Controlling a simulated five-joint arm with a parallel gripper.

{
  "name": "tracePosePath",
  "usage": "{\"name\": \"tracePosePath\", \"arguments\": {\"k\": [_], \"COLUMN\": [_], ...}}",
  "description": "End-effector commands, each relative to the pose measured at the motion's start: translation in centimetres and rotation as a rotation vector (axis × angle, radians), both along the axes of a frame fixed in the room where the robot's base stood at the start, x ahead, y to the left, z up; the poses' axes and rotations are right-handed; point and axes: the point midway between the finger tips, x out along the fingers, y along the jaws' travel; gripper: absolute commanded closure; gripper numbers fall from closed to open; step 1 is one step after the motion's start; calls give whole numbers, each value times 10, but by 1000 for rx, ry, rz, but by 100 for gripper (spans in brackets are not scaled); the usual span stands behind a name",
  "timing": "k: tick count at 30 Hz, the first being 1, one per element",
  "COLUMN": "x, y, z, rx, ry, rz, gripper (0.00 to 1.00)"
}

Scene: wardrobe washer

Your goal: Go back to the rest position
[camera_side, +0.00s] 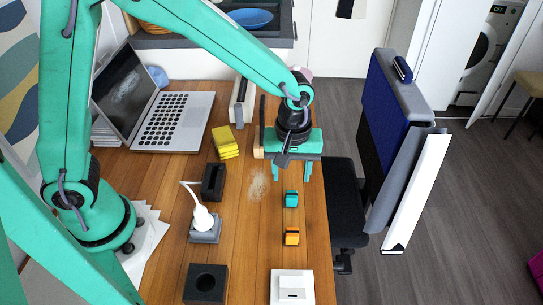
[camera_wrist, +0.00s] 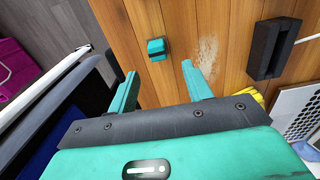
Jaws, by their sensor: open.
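My gripper (camera_side: 292,172) is above the right part of the wooden table (camera_side: 255,240) in the side view, pointing down. Its two teal fingers are apart with nothing between them. In the wrist view my gripper (camera_wrist: 160,82) also shows open and empty. A small teal block with a dark band (camera_side: 291,199) lies on the table just below the fingers in the side view. It appears ahead of the fingertips in the wrist view (camera_wrist: 157,48), apart from them. An orange block with a dark band (camera_side: 291,236) sits nearer the front.
A laptop (camera_side: 172,122), yellow sponges (camera_side: 225,142), a black holder (camera_side: 213,181), a white bulb-shaped item on a grey base (camera_side: 203,220), a black square block (camera_side: 206,283) and a white box (camera_side: 292,287) stand on the table. A black chair (camera_side: 346,200) adjoins its right edge.

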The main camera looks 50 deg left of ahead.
Motion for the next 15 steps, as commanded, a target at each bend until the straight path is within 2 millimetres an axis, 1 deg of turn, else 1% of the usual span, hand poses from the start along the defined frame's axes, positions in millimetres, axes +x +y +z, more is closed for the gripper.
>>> {"name": "tracePosePath", "arguments": {"k": [5,8,15], "x": [-2,-6,-22], "y": [17,31,67], "z": [25,43,85], "rx": [-15,-21,-25], "ry": [-39,-68,-153], "rz": [-53,-100,-229], "gripper": [50,50,50]}}
